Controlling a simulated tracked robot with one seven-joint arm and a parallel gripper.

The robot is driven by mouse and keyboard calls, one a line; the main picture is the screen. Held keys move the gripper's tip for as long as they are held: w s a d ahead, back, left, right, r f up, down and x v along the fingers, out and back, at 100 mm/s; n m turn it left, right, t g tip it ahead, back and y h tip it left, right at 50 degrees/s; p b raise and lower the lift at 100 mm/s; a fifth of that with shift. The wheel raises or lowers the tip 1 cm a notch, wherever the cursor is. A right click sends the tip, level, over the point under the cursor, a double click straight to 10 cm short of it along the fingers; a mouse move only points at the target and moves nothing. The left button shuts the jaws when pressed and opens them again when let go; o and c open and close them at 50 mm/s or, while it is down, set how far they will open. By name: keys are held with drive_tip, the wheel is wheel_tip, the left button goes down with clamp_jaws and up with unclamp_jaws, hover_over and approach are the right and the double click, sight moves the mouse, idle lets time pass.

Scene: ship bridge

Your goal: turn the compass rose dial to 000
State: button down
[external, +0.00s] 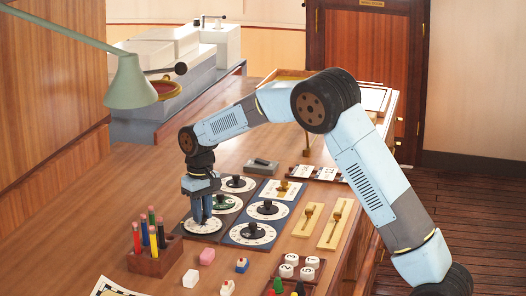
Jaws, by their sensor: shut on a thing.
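Several round dials with dark knobs sit on a panel on the wooden desk. My gripper (201,212) points straight down over the front-left white dial (204,227) and is shut on its knob, which the fingers hide. The marks on this dial's face are too small to read, so I cannot tell its heading or whether it is the compass rose. The other dials are a white one on dark blue (262,240) to its right, another white one (278,214) behind that, a greenish one (232,207) and a white one at the back (247,187).
A wooden pen holder (150,262) with several coloured pens stands close left of my gripper. Brass sliders (335,222) are at the right. A green lamp (130,82) hangs at the upper left.

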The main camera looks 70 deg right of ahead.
drive_tip(key=shift+r+m, duration=0.1)
drive_tip(key=shift+m, duration=0.2)
drive_tip(key=c, duration=0.9)
unclamp_jaws()
wheel_tip(320, 180, up, 14)
drive_tip(key=shift+f, duration=0.25)
